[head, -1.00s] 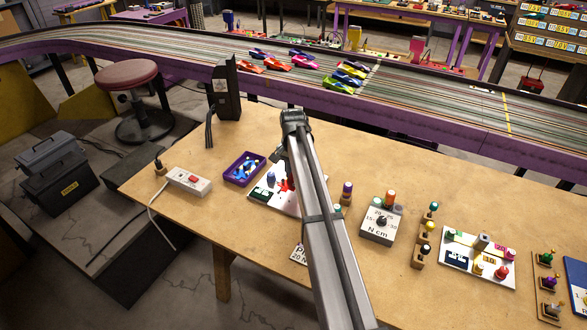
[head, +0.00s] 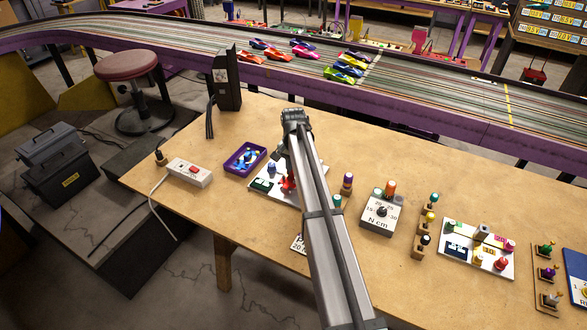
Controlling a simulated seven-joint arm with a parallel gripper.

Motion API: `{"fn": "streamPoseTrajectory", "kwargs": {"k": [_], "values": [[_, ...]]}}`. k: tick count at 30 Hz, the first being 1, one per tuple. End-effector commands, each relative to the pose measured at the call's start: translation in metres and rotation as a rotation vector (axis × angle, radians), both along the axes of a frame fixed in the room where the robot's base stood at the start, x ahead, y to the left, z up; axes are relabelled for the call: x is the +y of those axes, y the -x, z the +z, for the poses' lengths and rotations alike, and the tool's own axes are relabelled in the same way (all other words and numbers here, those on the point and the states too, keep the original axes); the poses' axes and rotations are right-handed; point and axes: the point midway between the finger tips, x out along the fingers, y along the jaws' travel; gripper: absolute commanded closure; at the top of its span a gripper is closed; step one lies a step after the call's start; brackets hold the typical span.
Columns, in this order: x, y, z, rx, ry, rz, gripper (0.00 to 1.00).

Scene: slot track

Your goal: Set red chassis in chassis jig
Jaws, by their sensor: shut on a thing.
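My arm (head: 325,235) reaches from the bottom edge up over the table, ending in a dark wrist joint. My gripper's fingers are hidden behind it. A small red thing (head: 287,185) shows at the arm's left edge, over a white board (head: 257,195) that also bears a blue knob (head: 271,167) and a dark green block. It may be the red chassis, but the arm hides part of it. I cannot tell whether it touches the board. I cannot make out for sure which fixture is the chassis jig; the arm covers the board's right part.
A purple tray (head: 262,151) and a power strip (head: 188,173) lie left of the board. A torque box (head: 380,215), small stands and a second white board (head: 450,262) are to the right. The slot track (head: 420,105) with cars runs behind. The table's back right is clear.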

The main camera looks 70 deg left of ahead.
Motion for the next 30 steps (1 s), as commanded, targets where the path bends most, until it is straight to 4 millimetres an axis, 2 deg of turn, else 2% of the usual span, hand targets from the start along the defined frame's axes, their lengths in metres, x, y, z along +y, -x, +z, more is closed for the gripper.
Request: {"fn": "streamPoseTrajectory", "kwargs": {"k": [30], "values": [[-0.0004, 0.0005, -0.0077, 0.0, 0.0, 0.0, 1.0]]}}
